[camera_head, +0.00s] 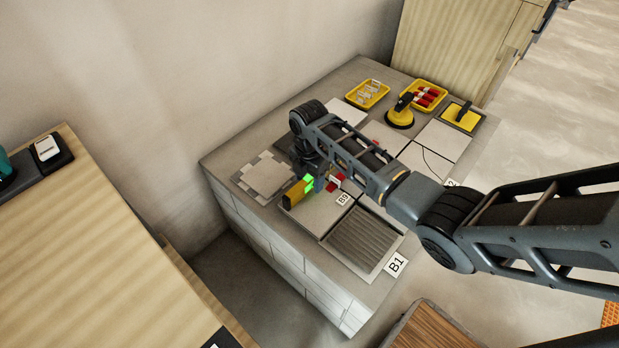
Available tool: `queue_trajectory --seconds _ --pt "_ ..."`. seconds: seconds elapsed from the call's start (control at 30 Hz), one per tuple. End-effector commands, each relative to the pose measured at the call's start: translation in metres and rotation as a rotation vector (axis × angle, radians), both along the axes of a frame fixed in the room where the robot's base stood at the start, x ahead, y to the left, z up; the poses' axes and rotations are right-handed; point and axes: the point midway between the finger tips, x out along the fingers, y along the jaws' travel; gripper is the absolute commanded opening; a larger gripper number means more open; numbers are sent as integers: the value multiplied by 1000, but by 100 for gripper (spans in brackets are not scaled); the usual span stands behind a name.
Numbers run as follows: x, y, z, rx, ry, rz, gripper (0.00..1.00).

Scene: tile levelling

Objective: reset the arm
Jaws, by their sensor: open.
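My arm reaches in from the right over the tiled block (345,319), bent at a dark joint above its middle. My gripper (308,190) hangs down near the tile labelled B9 (318,213). It is open, and parts of it are hidden by my own arm. A bright green piece shows right at the gripper, and a yellow block (296,194) is beside it; I cannot tell if either touches the fingers. A small red piece (334,182) lies just right of the gripper.
A ribbed slab (363,243) lies near label B1 (396,264). At the back are two yellow trays (367,94) (424,96), a yellow suction cup (400,112) and a yellow-topped float (462,115). A wooden table (90,250) stands far left.

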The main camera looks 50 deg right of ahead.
Motion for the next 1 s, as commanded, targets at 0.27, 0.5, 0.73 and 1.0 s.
queue_trajectory --seconds 0.27,0.5,0.73,1.0 --pt "1 0 46 -1 -3 0 58" --pt "1 0 71 -1 -1 0 58" --pt "0 0 74 -1 -1 0 58" --pt "1 49 63 52 -88 -63 58"
